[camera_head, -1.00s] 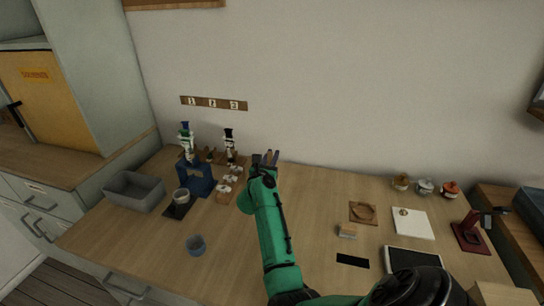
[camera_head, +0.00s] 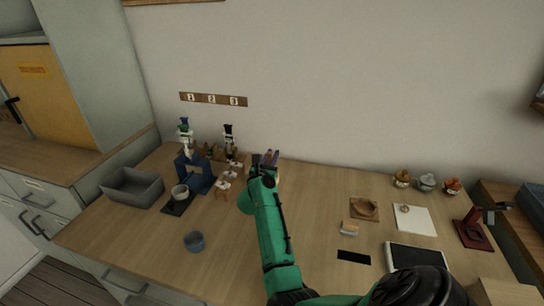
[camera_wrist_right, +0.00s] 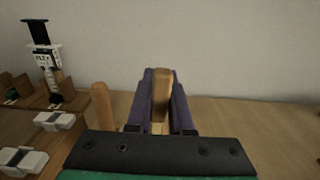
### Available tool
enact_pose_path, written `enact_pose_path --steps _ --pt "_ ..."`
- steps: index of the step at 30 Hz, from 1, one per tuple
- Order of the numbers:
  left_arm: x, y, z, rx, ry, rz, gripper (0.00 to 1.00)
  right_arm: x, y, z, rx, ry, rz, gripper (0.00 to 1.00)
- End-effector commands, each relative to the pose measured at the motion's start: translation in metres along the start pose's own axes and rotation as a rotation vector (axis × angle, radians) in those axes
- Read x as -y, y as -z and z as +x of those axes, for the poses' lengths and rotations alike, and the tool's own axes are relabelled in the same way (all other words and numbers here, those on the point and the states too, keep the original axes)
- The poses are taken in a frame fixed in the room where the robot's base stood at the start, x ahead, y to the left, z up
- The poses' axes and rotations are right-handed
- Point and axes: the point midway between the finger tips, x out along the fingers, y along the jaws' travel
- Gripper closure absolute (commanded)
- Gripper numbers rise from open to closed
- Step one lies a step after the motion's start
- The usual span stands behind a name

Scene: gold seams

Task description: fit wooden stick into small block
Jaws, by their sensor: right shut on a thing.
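My right gripper (camera_head: 265,158) is at the back of the table, left of the middle, beside a wooden rack. In the right wrist view its purple fingers (camera_wrist_right: 161,112) are shut on an upright wooden stick (camera_wrist_right: 162,88), whose rounded top shows between them. The stick's lower end is hidden. A second wooden stick (camera_wrist_right: 101,106) stands upright just left of the fingers. A small pale block (camera_head: 349,228) lies on the table right of my arm, well apart from the gripper. I cannot tell if this is the task's block. My left gripper is out of view.
The brown rack (camera_wrist_right: 85,135) with white clips is close to the gripper's left.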

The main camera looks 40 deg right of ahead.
Motion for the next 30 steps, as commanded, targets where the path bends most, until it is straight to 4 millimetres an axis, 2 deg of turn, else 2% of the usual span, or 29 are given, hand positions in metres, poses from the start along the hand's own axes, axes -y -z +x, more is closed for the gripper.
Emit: enact_pose_path --steps 24,25,27,28,30 --pt "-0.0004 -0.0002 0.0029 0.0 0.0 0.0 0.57 -0.0001 0.0042 -0.0001 0.0 0.0 0.0 1.0" --pt "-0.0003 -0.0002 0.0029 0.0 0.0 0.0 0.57 -0.0001 0.0042 -0.0001 0.0 0.0 0.0 0.77" --pt "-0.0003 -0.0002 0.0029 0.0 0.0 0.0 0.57 -0.0001 0.0042 -0.0001 0.0 0.0 0.0 0.5" --pt "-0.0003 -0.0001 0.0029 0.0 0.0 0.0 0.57 -0.0001 0.0042 -0.0001 0.0 0.0 0.0 0.46" --pt "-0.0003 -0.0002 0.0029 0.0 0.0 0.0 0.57 -0.0001 0.0042 -0.0001 0.0 0.0 0.0 0.46"
